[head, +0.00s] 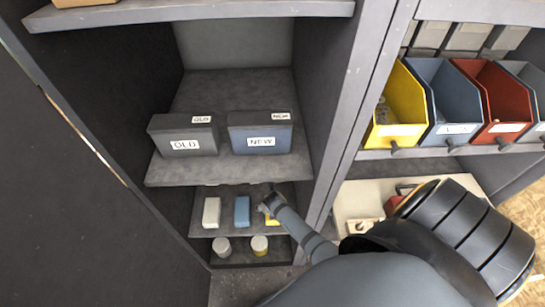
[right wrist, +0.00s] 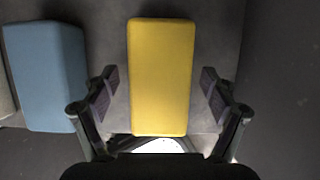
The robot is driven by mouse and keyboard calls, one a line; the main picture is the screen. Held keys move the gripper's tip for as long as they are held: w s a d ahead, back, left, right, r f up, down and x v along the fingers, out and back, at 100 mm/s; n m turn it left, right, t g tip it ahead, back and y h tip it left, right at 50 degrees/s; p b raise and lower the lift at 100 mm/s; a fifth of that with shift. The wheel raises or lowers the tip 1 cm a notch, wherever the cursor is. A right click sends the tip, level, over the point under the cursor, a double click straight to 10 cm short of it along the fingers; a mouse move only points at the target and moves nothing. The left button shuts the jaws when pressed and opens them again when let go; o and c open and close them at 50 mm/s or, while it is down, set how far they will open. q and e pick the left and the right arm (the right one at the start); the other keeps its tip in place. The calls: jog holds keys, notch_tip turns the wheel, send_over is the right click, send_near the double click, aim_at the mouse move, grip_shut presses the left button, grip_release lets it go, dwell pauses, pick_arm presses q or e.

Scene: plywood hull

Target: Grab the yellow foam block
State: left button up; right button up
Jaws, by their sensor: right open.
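The yellow foam block (right wrist: 160,75) lies on a grey shelf, upright in the middle of the right wrist view. In the head view only a small part of the yellow foam block (head: 271,222) shows beside my gripper. My right gripper (right wrist: 160,92) is open, with one finger on each side of the block's near half and a gap on both sides. In the head view my right gripper (head: 270,206) reaches into the lower shelf from the right. My left gripper is not in view.
A blue block (right wrist: 46,75) lies left of the yellow one, close to my left-hand finger. A whitish block (head: 211,212) is further left. OLD (head: 184,135) and NEW (head: 260,133) boxes stand on the shelf above. Two jars (head: 222,246) (head: 259,245) stand below.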

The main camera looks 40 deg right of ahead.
jog(key=shift+f, duration=0.1)
jog(key=shift+c, duration=0.3)
jog(key=c, duration=1.1)
